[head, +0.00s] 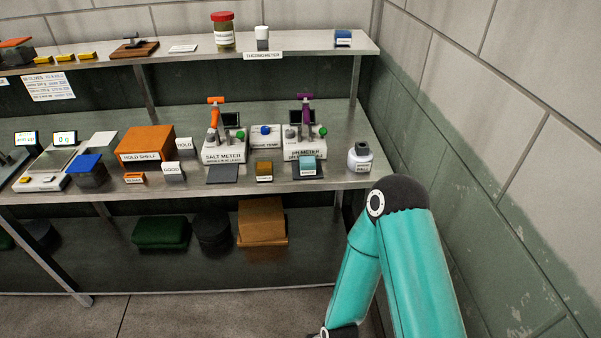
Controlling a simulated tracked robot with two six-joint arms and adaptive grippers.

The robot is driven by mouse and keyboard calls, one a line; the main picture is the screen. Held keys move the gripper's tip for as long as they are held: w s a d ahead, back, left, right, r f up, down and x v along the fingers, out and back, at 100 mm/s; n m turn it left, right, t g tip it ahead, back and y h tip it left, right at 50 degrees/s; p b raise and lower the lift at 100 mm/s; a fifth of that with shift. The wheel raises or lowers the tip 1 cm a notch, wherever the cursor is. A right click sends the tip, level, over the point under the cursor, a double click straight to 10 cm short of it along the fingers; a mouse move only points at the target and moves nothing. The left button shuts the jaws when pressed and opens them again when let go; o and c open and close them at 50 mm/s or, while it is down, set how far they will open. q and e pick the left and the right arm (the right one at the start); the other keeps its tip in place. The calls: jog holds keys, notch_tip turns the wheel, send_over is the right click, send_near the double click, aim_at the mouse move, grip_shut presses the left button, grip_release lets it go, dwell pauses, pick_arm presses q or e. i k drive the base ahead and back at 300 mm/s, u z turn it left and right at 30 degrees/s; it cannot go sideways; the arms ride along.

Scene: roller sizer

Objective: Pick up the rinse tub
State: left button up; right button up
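No label that I can read clearly says rinse tub. A small light-blue block or tub (308,163) sits on the dark pad in front of the purple-handled meter, and its label is too small to read surely. A white box with a blue knob (265,135) stands between the two meters, its label also blurred. A white, dark-topped jar (360,156) stands at the right end of the bench. Nothing is touching these things. My teal right arm bends down at the lower right, in front of the bench's right end. Neither gripper is in view.
The salt meter (224,145) and the purple-handled meter (305,133) stand on the bench. An orange hold shelf box (146,147) and scales (47,167) are at left. The wall (500,150) closes the right side.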

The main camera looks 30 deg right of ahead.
aim_at(307, 164)
jog(key=z, duration=0.3)
jog(key=i, duration=1)
jog(key=u, duration=0.05)
